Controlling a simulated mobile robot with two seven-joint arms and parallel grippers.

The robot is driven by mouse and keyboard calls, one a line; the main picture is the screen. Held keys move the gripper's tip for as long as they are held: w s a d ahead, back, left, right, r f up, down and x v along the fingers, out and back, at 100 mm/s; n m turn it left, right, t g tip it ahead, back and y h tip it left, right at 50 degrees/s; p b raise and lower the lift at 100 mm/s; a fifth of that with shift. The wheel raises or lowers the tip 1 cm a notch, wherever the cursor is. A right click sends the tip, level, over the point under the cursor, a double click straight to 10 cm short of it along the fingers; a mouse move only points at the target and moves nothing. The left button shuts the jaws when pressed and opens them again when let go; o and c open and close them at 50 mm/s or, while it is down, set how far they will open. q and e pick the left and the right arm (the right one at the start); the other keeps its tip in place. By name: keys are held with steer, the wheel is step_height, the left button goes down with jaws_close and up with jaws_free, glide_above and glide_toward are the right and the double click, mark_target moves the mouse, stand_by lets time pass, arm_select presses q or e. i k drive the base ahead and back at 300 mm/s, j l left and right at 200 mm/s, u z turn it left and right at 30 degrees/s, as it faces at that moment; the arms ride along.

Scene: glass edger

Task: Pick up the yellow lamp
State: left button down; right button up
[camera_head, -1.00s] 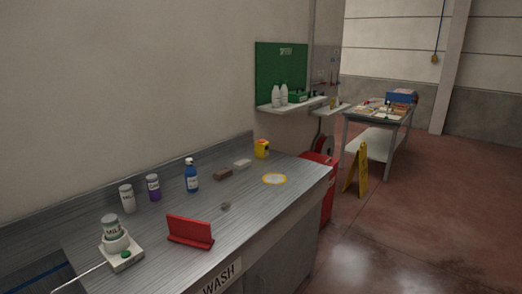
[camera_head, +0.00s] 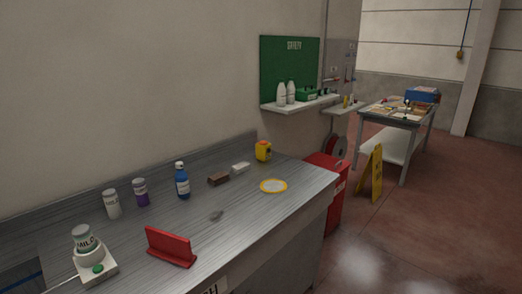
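The yellow lamp (camera_head: 263,151) looks like a small yellow block-shaped thing with a dark orange spot. It stands upright at the back right of the metal workbench, near the wall. Nothing covers it. Neither of my grippers shows in the head view.
On the metal bench (camera_head: 128,237) stand a blue bottle (camera_head: 182,182), purple jar (camera_head: 141,193), white jar (camera_head: 112,204), brown block (camera_head: 218,179), white block (camera_head: 240,168), yellow-rimmed disc (camera_head: 273,186) and red stand (camera_head: 170,246).

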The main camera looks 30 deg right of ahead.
mark_target(262, 154)
steer(key=i+l+u, duration=0.25)
steer(key=l, duration=0.85)
steer(key=k+l+u, duration=0.1)
steer(key=l+u, duration=0.2)
steer(key=l, duration=0.8)
steer(key=k+l+u, duration=0.1)
steer(key=l+u, duration=0.15)
steer(key=l, duration=0.9)
